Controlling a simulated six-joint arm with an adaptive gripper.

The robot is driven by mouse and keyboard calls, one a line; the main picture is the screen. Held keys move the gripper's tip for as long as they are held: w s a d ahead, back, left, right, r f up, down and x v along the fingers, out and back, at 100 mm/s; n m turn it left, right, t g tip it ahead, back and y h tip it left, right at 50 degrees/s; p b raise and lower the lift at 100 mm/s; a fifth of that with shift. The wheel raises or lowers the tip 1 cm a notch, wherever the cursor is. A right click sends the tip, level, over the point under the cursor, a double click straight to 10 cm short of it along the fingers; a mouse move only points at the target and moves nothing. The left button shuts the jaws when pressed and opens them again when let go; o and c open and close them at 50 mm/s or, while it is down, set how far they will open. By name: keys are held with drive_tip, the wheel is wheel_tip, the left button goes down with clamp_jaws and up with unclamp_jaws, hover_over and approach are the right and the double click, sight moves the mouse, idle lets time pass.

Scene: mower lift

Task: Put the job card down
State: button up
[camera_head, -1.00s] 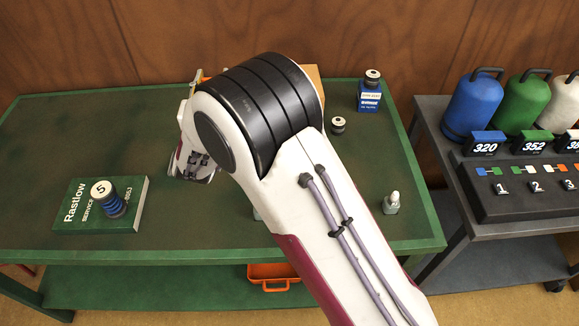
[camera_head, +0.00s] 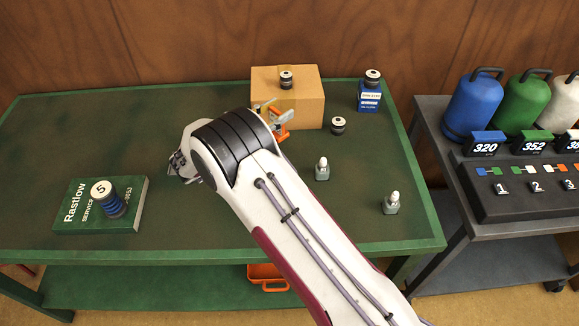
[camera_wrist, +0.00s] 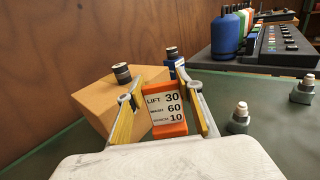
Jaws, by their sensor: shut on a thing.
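The job card (camera_wrist: 167,112) is a white card reading LIFT 30, WASH 60 in an orange holder. In the wrist view it sits upright, slightly tilted, between the yellow-padded fingers of my gripper (camera_wrist: 165,104). My gripper is shut on it. In the head view, part of the orange holder (camera_head: 281,131) shows beyond my arm, in front of the cardboard box. My gripper (camera_head: 273,112) is partly hidden there by my arm. I cannot tell whether the holder touches the green bench (camera_head: 240,244).
The cardboard box (camera_head: 305,100) bears a dark-capped part (camera_head: 286,79). The bench's left middle is clear.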

sight(289, 136)
drive_tip(key=s+d+r+m+g+h, duration=0.2)
drive_tip(key=s+d+m+g, duration=0.1)
drive_tip(key=s+g, duration=0.1)
drive_tip(key=shift+s+d+r+m+g+h, duration=0.15)
drive_tip(key=shift+s+r+m+g+h, duration=0.2)
drive_tip(key=shift+s, duration=0.5)
drive_tip(key=shift+f, duration=0.15)
drive_tip(key=shift+f, duration=3)
drive_tip(key=shift+f, duration=1.9)
drive_tip(key=shift+f, duration=0.15)
drive_tip(key=o, duration=1.3)
